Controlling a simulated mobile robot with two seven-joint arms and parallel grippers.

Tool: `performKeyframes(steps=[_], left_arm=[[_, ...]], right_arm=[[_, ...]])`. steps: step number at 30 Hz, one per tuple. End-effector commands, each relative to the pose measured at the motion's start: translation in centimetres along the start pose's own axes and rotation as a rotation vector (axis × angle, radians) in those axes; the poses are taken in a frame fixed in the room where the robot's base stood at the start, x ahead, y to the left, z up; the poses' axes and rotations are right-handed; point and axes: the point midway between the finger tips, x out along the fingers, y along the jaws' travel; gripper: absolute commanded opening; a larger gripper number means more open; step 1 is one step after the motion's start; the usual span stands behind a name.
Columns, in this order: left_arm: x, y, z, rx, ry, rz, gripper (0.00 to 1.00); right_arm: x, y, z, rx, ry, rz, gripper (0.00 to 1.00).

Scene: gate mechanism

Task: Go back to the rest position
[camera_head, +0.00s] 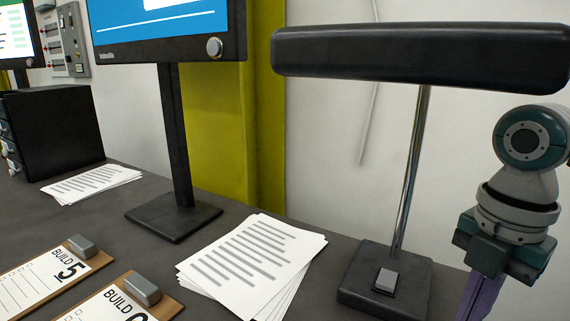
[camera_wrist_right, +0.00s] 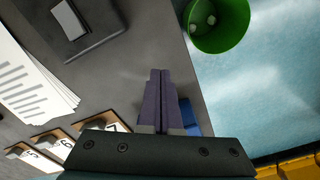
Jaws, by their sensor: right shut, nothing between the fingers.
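My right gripper shows in the right wrist view (camera_wrist_right: 158,100), with its two purple fingers together and nothing between them. It points down above the grey desk, near the desk's right edge. In the head view the right arm and gripper (camera_head: 478,300) are at the far right, beside the lamp base, and the fingertips are cut off by the bottom edge. My left gripper is not in either view.
A desk lamp (camera_head: 420,58) with a switch on its base (camera_head: 386,280) stands close left of my right arm. A monitor (camera_head: 165,25), paper stacks (camera_head: 250,262) and clipboards (camera_head: 50,278) share the desk. A green bin (camera_wrist_right: 218,25) stands beyond the desk edge.

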Motion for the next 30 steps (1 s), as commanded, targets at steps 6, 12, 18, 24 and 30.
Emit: performKeyframes(steps=[6, 12, 18, 24, 30], left_arm=[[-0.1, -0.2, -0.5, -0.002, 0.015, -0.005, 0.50], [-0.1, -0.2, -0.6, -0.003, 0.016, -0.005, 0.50], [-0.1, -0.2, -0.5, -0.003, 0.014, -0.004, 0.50], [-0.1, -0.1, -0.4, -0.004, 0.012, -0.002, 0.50], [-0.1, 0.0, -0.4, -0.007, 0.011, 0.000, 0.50]], right_arm=[[2.8, -2.2, -2.6, 0.120, 0.002, -0.001, 0.00], [4.7, -4.4, -5.0, 0.280, -0.006, 0.024, 0.00], [5.9, -8.2, -7.3, 0.589, -0.029, 0.095, 0.00], [4.6, -13.2, -7.2, 1.017, -0.094, 0.222, 0.00], [2.1, -17.2, -5.9, 1.326, -0.161, 0.347, 0.00]])
